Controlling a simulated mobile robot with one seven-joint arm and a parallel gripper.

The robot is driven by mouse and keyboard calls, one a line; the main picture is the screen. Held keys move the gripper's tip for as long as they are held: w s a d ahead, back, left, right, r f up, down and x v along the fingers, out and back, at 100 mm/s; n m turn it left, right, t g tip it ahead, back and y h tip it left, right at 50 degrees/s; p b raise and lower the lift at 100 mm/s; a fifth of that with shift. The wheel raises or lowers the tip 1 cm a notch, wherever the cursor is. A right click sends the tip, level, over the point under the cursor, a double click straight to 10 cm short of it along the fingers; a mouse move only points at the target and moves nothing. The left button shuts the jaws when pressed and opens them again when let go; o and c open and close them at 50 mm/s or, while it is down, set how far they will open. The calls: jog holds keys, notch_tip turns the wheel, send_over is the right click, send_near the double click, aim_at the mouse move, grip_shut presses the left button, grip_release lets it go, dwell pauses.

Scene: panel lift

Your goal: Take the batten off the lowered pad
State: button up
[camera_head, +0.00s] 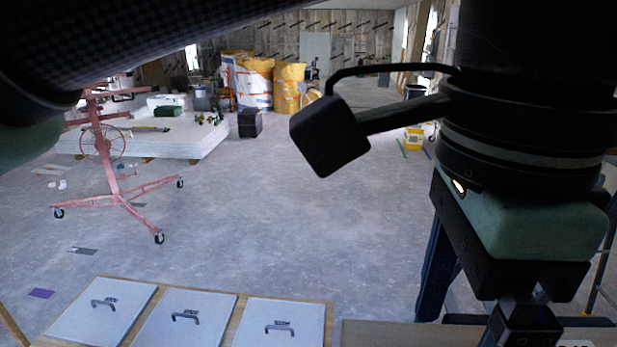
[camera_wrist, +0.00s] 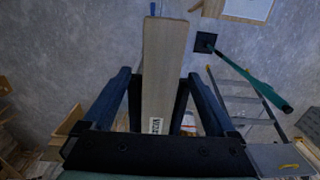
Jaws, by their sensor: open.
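The batten (camera_wrist: 165,70) is a long pale wooden bar in the wrist view. It runs from the top middle toward my gripper and carries a small printed label at its near end. My gripper (camera_wrist: 159,95) is open, its dark fingers on either side of the batten; I cannot tell whether they touch it. In the head view my gripper (camera_head: 522,322) is at the bottom right, its fingertips cut off or hidden. A wooden surface (camera_head: 385,335) shows to its left, perhaps the batten. I cannot make out the pad for certain under the batten.
A green pole (camera_wrist: 255,82) with a black square end plate (camera_wrist: 205,42) and a ladder (camera_wrist: 245,105) are at right in the wrist view. Three white panels with handles (camera_head: 182,322) lie at lower left in the head view. A pink wheeled lift (camera_head: 115,175) stands beyond. The middle floor is clear.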

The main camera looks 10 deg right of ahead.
grip_shut()
jog(key=shift+d+r, duration=0.1)
dwell(0.3)
